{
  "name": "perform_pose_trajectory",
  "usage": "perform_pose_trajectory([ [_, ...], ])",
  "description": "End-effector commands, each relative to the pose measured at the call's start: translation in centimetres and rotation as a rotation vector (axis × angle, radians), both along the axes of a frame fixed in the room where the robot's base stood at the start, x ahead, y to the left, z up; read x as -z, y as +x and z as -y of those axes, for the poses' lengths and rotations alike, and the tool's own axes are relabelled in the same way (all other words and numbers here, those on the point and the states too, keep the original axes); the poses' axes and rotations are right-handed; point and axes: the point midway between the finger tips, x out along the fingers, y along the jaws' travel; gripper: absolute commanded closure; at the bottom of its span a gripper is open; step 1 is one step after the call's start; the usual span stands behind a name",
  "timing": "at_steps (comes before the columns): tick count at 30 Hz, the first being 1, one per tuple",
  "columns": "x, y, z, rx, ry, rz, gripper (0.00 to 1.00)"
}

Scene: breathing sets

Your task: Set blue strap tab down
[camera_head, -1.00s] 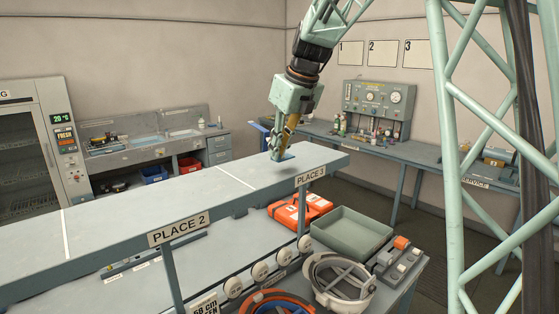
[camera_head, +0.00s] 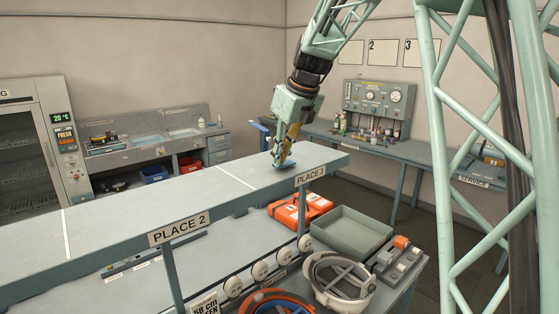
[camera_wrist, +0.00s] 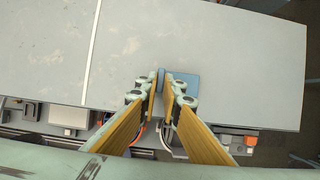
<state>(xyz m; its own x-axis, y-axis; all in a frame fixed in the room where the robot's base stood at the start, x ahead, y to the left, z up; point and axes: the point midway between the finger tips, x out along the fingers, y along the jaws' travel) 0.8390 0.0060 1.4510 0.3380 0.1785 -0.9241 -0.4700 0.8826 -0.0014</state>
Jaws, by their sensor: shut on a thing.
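My gripper (camera_head: 279,160) is low over the far end of the long grey raised shelf (camera_head: 150,200), near the PLACE 3 label (camera_head: 311,176). Its two fingers (camera_wrist: 162,92) are close together. The blue strap tab (camera_wrist: 183,82) shows as a flat blue piece at and just beyond the fingertips in the wrist view, partly hidden by the right finger. In the head view the blue tab (camera_head: 285,166) sits under the fingertips at shelf height. I cannot tell whether it rests fully on the surface.
The shelf around the gripper is bare, with white dividing lines. Below it are an orange case (camera_head: 298,211), an empty grey-green tray (camera_head: 352,238) and a white head harness (camera_head: 340,280). A test panel (camera_head: 381,105) stands on the back bench. My lattice mast fills the right.

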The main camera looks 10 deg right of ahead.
Motion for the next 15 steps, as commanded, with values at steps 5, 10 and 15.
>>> perform_pose_trajectory([
  [5,0.76,-0.01,0.01,0.000,0.000,0.000,0.99],
  [10,0.79,0.00,0.01,0.000,0.000,0.000,0.99],
  [15,0.88,0.00,0.00,0.000,0.000,0.000,0.99],
])
